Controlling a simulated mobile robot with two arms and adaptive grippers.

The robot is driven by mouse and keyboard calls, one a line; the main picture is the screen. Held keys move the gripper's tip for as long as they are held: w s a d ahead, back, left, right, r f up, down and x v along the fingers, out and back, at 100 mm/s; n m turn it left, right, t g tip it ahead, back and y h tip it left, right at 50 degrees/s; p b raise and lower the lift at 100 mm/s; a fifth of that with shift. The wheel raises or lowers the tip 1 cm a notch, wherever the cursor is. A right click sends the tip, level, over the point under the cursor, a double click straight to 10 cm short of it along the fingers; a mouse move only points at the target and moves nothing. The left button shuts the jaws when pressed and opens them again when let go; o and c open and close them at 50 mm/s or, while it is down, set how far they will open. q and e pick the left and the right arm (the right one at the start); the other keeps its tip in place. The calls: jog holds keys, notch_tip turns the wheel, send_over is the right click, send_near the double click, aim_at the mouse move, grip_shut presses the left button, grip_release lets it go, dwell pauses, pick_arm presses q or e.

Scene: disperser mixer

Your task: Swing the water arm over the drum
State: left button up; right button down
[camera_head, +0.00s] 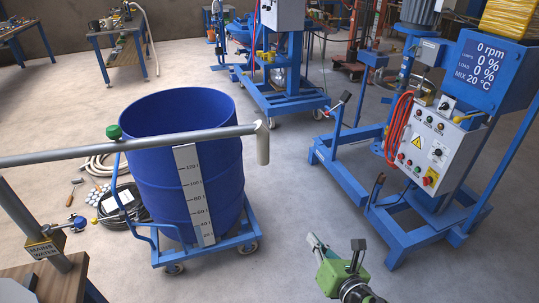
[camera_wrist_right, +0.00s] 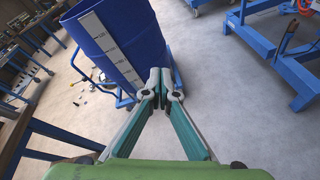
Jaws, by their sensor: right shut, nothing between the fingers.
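The water arm (camera_head: 200,139) is a grey pipe that comes in from the left and crosses in front of the drum in the head view. Its short spout (camera_head: 262,147) points down and appears just right of the drum's outline. A green knob (camera_head: 113,131) shows by the pipe. The open blue drum (camera_head: 155,165) with a white litre scale stands upright on a blue trolley; it also shows in the wrist view (camera_wrist_right: 133,38). My right gripper (camera_head: 316,243) is shut and empty, low over the floor right of the drum. Its fingertips meet in the wrist view (camera_wrist_right: 160,78). My left gripper is not in view.
A post with a mains water plate (camera_head: 43,249) and valve stands at lower left by a wooden bench. Coiled hoses lie left of the drum. The blue mixer frame with a control panel (camera_head: 427,150) stands at right. Floor between drum and mixer is clear.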

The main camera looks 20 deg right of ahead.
aim_at(265, 159)
jog(key=s+a+r+n+t+y+p, duration=0.1)
jog(key=s+a+r+n+t, duration=0.15)
jog(key=r, duration=0.75)
jog(key=s+a+r+n+t+y, duration=0.15)
jog(key=a+r+n, duration=0.25)
jog(key=r, duration=0.6)
jog(key=shift+g, duration=0.3)
jog(key=w+p, duration=0.1)
jog(key=w, duration=0.3)
jog(key=w+a+p, duration=0.1)
jog(key=w+p, duration=0.1)
jog(key=w, duration=0.3)
jog(key=w+a+p, duration=0.1)
jog(key=w, duration=0.3)
jog(key=shift+w+a+r, duration=0.1)
jog(key=shift+w+a, duration=0.05)
jog(key=shift+a, duration=0.1)
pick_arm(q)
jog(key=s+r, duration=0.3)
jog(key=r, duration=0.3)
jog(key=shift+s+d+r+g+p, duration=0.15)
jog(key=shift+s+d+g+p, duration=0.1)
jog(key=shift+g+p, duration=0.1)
pick_arm(e)
jog(key=shift+w, duration=0.45)
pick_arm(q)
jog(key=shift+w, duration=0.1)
pick_arm(e)
jog(key=shift+n+y, duration=0.25)
jog(key=shift+y, duration=0.1)
